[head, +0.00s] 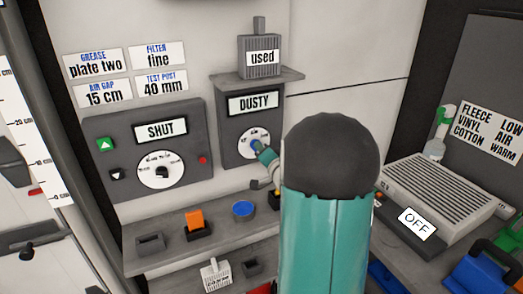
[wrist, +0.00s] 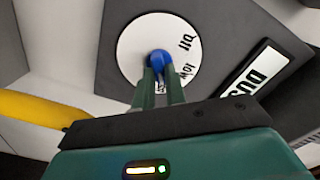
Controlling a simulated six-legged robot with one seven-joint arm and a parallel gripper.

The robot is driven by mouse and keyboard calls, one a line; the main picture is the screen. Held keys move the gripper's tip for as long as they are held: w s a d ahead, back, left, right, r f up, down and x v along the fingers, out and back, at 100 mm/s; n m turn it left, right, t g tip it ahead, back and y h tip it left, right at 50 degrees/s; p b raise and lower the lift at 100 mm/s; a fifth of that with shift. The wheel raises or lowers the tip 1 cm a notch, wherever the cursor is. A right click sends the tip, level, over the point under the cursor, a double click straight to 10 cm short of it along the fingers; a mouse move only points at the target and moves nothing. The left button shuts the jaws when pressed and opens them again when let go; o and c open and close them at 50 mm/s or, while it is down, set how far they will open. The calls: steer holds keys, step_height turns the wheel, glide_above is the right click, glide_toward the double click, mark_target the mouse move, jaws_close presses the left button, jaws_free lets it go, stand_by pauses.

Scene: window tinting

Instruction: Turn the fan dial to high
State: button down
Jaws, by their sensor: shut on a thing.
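The fan dial (head: 248,138) is a white disc with a blue knob (wrist: 157,57), on the dark wall panel under a "DUSTY" display (head: 254,101). In the wrist view the dial (wrist: 130,45) shows the words "off" and "low" to the right of the knob; another mark below is partly hidden by my fingers. My gripper (head: 262,150) reaches the dial from the lower right. In the wrist view its two green fingers (wrist: 158,72) are shut on the blue knob. Which mark the knob points at cannot be told.
A second panel (head: 190,130) reading "SHUT" with its own dial stands left. A grey block marked "used" (head: 261,57) sits on the ledge above. A shelf below (head: 150,262) holds an orange piece (head: 195,219) and a blue round piece (head: 243,209). A yellow bar (wrist: 40,108) is close in the wrist view.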

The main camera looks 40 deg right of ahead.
steer(key=shift+m, duration=0.6)
steer(key=shift+f, duration=0.1)
steer(key=c, duration=1.4)
jaws_free()
steer(key=shift+c, duration=0.2)
steer(key=v, duration=1.4)
steer(key=shift+w, duration=0.1)
